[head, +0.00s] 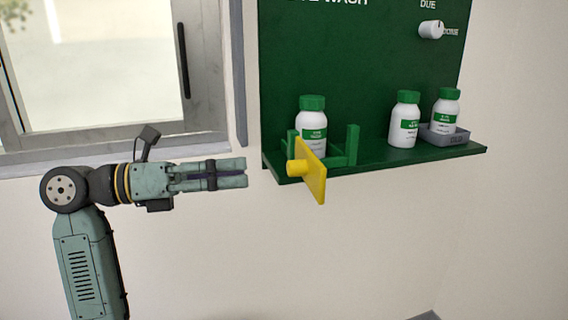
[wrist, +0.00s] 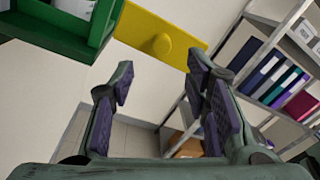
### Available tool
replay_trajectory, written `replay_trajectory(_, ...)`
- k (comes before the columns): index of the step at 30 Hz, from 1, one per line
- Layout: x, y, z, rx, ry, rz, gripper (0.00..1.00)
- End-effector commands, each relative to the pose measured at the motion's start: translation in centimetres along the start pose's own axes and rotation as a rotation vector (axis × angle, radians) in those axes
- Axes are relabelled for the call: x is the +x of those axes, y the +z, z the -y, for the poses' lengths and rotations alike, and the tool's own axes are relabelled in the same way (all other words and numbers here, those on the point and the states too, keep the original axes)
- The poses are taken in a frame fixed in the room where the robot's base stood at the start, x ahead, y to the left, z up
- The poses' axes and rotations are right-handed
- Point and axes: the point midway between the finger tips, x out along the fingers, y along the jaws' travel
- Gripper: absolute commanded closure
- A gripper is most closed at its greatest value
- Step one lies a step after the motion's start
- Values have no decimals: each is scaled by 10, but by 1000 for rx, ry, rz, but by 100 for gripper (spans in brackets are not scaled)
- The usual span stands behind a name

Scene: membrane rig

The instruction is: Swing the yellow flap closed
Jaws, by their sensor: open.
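The yellow flap (head: 317,182) stands swung out from the front of a small green holder (head: 352,146) on the green shelf. Its round yellow knob (head: 297,168) faces left, towards my gripper. My gripper (head: 246,172) is open and empty, left of the flap and apart from it. In the wrist view the flap (wrist: 140,28) and its knob (wrist: 162,45) show beyond my fingers (wrist: 160,75), with the knob lying between them in the picture. A white bottle with a green cap (head: 313,128) stands in the holder, partly hidden by the flap.
The green shelf (head: 380,158) juts from a green wall board (head: 350,60). Another white bottle (head: 404,120) stands further right, beside a grey tray (head: 447,136) holding a bottle. A window (head: 110,70) is at left. Space below the shelf is clear.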

Motion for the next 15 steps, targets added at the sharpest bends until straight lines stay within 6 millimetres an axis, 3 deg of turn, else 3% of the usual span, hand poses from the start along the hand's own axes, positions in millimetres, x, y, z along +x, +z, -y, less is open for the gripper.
replay_trajectory(9, 61, 3, 3, 1, -5, 1, 57)
replay_trajectory(15, 86, 2, 2, 1, -5, 3, 57)
